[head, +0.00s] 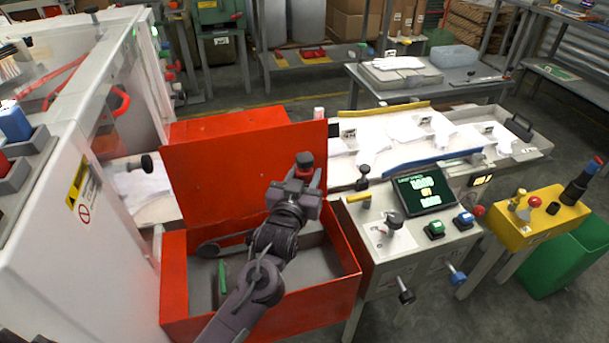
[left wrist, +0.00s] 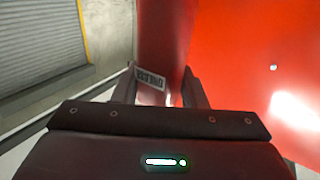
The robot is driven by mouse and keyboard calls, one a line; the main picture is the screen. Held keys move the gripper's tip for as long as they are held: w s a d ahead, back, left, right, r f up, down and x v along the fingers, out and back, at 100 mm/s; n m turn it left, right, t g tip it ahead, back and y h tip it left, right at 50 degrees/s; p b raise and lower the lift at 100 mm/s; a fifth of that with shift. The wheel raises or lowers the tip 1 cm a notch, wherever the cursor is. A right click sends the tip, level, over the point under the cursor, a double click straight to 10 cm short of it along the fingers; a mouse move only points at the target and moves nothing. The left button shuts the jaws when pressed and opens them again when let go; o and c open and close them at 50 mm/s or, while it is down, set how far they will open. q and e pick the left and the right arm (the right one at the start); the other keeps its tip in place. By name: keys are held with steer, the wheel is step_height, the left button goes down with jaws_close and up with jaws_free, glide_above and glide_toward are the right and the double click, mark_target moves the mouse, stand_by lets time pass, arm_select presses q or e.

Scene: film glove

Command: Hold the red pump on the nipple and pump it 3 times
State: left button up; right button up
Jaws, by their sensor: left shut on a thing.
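My left gripper (head: 306,172) is shut on the red pump (head: 306,159) and holds it above the open red box. Only a small red and dark top of the pump shows in the head view. In the left wrist view the pump (left wrist: 161,35) is a red cylinder with a small printed label, upright between the two fingers (left wrist: 163,88). Its lower end is hidden by the gripper. I cannot make out the nipple for certain. My right gripper is not in view.
The red box (head: 335,290) has its lid (head: 240,158) raised; a green item (head: 222,277) lies inside. Right of it stands a control panel with a screen (head: 427,191) and knobs. A yellow box (head: 545,222) with a red button is farther right. A white cabinet (head: 70,250) stands left.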

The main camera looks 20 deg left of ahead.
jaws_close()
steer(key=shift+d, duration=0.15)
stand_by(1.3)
